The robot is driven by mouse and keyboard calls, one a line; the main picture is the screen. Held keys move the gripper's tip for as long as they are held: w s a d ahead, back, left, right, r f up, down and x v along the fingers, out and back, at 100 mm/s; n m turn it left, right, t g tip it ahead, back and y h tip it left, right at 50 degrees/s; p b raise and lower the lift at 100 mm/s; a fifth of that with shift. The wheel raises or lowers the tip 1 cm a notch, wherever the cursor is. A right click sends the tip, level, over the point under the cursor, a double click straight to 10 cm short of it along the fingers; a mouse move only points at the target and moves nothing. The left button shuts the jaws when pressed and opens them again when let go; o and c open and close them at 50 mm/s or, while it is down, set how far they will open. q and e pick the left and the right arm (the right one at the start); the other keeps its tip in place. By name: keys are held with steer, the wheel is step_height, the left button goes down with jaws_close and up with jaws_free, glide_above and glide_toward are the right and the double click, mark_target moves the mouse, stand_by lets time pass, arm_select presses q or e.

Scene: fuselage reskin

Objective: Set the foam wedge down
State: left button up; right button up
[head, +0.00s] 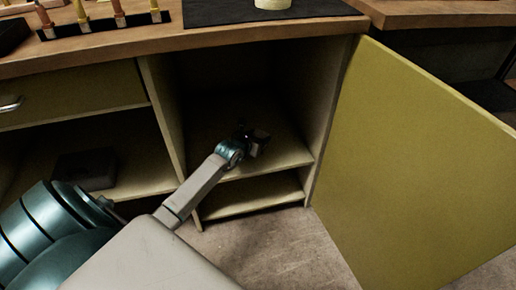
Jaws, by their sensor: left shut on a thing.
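My left gripper (254,140) reaches into the open cupboard (312,120), low over its middle shelf (285,153). It is small and dark in this view, and it is shut on the foam wedge. The wedge is mostly hidden by the gripper and the shadow, so its shape and colour are unclear. I cannot tell whether the wedge touches the shelf. My right gripper is out of view.
The green cupboard door (415,170) stands wide open at right. A lower shelf (255,195) lies below. A dark box (86,168) sits in the left bay. The wooden worktop (130,45) overhangs, bearing a tool rack (105,24) and a black mat (220,12).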

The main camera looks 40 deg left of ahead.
arm_select(q)
step_height(320, 180, down, 4)
steer(key=shift+r+b, duration=0.2)
steer(key=shift+b, duration=0.65)
steer(key=shift+r, duration=0.1)
steer(key=o, duration=0.9)
steer(key=shift+o, duration=0.2)
